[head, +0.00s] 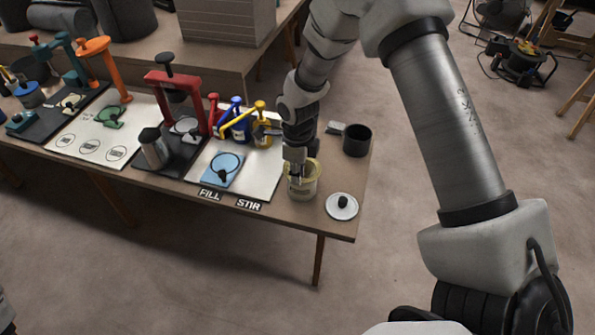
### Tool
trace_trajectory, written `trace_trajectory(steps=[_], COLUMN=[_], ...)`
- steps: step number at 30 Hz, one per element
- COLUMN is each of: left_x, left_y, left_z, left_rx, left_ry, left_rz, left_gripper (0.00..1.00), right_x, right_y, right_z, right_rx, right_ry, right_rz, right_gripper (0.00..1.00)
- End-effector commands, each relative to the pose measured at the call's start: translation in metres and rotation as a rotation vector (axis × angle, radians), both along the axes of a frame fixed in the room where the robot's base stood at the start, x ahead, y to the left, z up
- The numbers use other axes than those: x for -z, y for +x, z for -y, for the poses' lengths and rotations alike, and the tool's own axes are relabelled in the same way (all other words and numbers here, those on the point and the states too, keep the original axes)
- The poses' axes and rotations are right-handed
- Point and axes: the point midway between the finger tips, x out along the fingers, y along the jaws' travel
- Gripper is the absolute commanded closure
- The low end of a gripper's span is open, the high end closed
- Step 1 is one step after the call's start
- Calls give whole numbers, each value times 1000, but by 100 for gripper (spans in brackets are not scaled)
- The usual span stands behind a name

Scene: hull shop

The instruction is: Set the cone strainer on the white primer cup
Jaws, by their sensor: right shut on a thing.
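My right gripper (296,177) points down at a cream tub (306,190) near the right end of the bench. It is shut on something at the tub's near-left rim. The fingers and arm hide the held thing, so I cannot tell what it is. I cannot pick out the cone strainer or a white primer cup for certain. My left gripper is out of view.
A white lid with a black knob (342,206) lies right of the tub, near the bench edge. A dark cup (357,140) stands behind. A red press (180,100), a blue pad (222,170) and yellow and blue tools (248,118) stand left.

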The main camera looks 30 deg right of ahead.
Motion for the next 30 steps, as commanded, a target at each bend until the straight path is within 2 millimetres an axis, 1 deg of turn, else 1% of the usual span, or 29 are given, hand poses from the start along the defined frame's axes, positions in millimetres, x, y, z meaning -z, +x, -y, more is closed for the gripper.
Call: trace_trajectory(steps=[6, 7, 9, 15, 16, 18, 26, 30], left_x=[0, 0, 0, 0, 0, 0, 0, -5], left_y=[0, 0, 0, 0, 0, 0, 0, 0], left_z=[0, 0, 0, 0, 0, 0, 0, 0], left_rx=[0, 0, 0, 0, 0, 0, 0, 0], left_ry=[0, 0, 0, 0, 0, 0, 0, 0], left_rz=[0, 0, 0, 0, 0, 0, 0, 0], left_gripper=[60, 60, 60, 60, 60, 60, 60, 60], right_x=[0, 0, 0, 0, 0, 0, 0, -5], right_y=[0, 0, 0, 0, 0, 0, 0, 0], right_z=[0, 0, 0, 0, 0, 0, 0, 0], right_rx=[0, 0, 0, 0, 0, 0, 0, 0], right_ry=[0, 0, 0, 0, 0, 0, 0, 0], right_rz=[0, 0, 0, 0, 0, 0, 0, 0], right_gripper=[100, 77, 54, 54, 51, 30, 29, 29])
